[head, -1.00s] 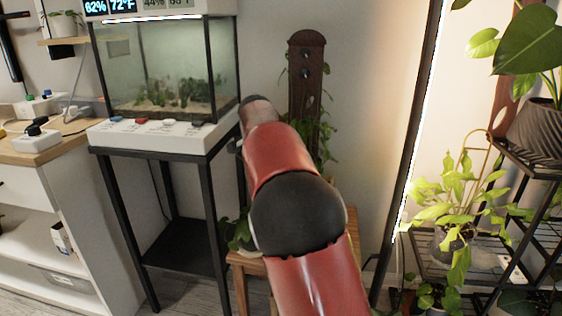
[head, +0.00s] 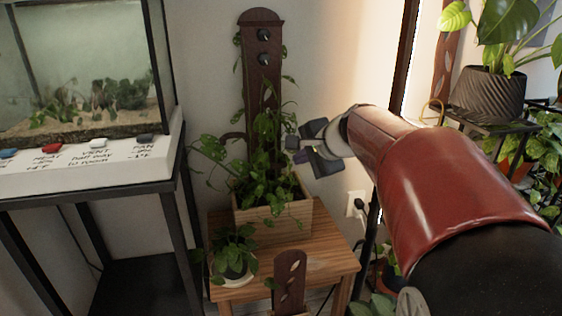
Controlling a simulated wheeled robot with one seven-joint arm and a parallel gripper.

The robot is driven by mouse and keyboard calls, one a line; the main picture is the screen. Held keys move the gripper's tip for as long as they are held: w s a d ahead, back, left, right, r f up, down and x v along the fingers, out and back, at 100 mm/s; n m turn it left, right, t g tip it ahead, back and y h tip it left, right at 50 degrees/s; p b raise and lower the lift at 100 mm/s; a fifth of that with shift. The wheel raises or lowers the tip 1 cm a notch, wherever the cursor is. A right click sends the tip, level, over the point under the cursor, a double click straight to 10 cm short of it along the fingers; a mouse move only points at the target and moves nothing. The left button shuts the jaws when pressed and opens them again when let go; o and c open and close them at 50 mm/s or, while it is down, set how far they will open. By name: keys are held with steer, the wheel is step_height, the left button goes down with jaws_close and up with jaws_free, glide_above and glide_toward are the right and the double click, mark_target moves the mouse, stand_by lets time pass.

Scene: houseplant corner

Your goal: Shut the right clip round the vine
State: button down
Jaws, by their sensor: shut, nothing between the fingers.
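A dark wooden board (head: 258,84) with two dark round knobs stands upright behind a wooden planter box (head: 273,221). A leafy green vine (head: 262,150) grows from the box and climbs the board's front. A small curved brown piece (head: 231,136), perhaps a clip, sticks out at the board's left edge. I cannot make out the right clip; my gripper covers the area beside the board's right edge. My gripper (head: 296,152) is shut and empty, just right of the vine's leaves and pointing left. Whether it touches anything is unclear.
The box stands on a wooden stool (head: 310,262) with a small potted plant (head: 233,258). A smaller brown board (head: 290,282) stands in front. A tank (head: 82,70) is at left, and a dark ribbed pot (head: 488,94) on a shelf at right.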

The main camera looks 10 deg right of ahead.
glide_toward(270, 165)
step_height(270, 165, down, 3)
steer(key=shift+w+a+f+p, duration=0.15)
steer(key=shift+w+a+p, duration=0.1)
steer(key=shift+w, duration=0.55)
steer(key=shift+w+a+f+p, duration=0.2)
steer(key=shift+w, duration=0.6)
steer(key=shift+w+a+f+p, duration=0.15)
steer(key=shift+w+a+p, duration=0.1)
steer(key=shift+w, duration=0.5)
steer(key=shift+w+a+p, duration=0.4)
steer(key=shift+w+a, duration=0.35)
steer(key=shift+d+f, duration=0.1)
steer(key=shift+f, duration=0.05)
